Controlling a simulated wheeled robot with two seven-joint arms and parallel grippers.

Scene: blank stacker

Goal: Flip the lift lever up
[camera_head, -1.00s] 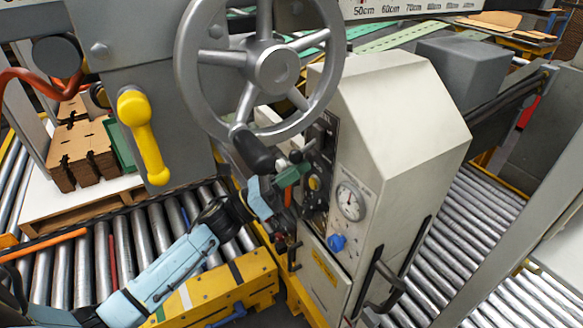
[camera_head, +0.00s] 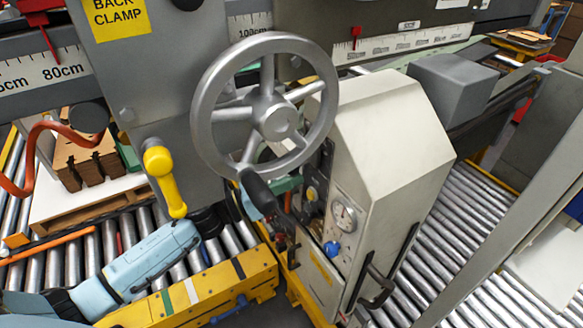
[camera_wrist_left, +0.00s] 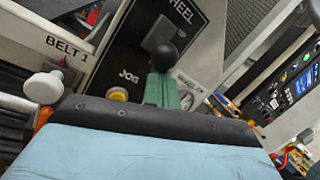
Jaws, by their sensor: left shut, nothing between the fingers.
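My left gripper (camera_head: 290,184) is partly hidden behind the handwheel's black handle, in front of the control panel. Its green fingers also show in the left wrist view (camera_wrist_left: 165,88), shut and empty. A lever with a black ball knob (camera_wrist_left: 163,57) stands just past the fingertips there, overlapping them; I cannot tell whether they touch. A white knob (camera_wrist_left: 43,87) on a lever is at the left of that view. No label reading "lift" is legible, so I cannot tell which is the lift lever. My right gripper is not in view.
A grey handwheel (camera_head: 208,118) with a black handle (camera_head: 258,189) stands before the beige cabinet (camera_head: 385,140). A yellow handle (camera_head: 164,182) hangs to its left. A yellow beam (camera_head: 200,292) lies below my left arm. A yellow button marked JOG (camera_wrist_left: 117,94) is near the fingers.

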